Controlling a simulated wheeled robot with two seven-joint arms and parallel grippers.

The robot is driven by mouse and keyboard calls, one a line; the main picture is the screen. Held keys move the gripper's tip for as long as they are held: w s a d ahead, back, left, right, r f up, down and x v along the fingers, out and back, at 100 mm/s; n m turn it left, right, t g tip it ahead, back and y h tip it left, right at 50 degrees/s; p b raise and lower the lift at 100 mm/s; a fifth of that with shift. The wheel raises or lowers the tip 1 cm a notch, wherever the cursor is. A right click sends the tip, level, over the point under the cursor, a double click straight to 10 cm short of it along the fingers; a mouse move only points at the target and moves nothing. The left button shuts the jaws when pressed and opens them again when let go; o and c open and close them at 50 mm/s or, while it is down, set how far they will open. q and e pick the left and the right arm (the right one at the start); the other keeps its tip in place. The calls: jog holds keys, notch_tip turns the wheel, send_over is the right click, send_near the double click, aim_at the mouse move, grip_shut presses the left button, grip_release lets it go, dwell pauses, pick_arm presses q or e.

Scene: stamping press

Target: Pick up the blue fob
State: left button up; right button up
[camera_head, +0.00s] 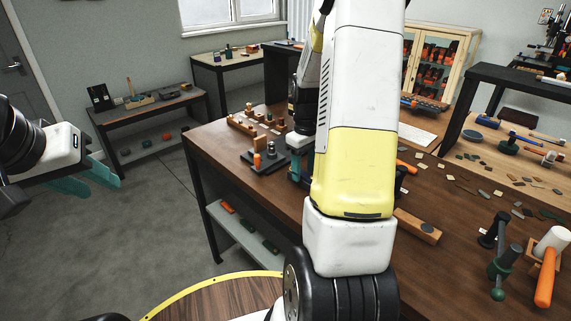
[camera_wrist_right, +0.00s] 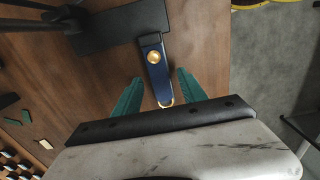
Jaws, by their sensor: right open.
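The blue fob (camera_wrist_right: 153,75) is a dark blue strap with a brass stud and a gold ring at its lower end. In the right wrist view it lies on the brown tabletop, its upper end at a black plate (camera_wrist_right: 103,30). My right gripper (camera_wrist_right: 159,74) is open, with one teal finger on each side of the fob and gaps between. In the head view the right gripper is mostly hidden behind my arm, and I cannot make out the fob there. My left gripper (camera_head: 103,186) is open and empty, over the floor at the left.
The workbench (camera_head: 215,150) carries a dark press base (camera_head: 263,163) and wooden blocks. Loose leather pieces (camera_head: 480,165) lie to the right. A low side table (camera_head: 150,108) stands at the left.

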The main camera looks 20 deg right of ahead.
aim_at(303, 175)
grip_shut()
jog(key=shift+r, duration=0.5)
jog(key=r, duration=0.2)
jog(key=shift+s+a+r, duration=0.25)
jog(key=shift+r, duration=0.15)
jog(key=s+a+r, duration=0.1)
jog(key=s+a, duration=0.7)
jog(key=s, duration=0.5)
jog(key=shift+r, duration=0.15)
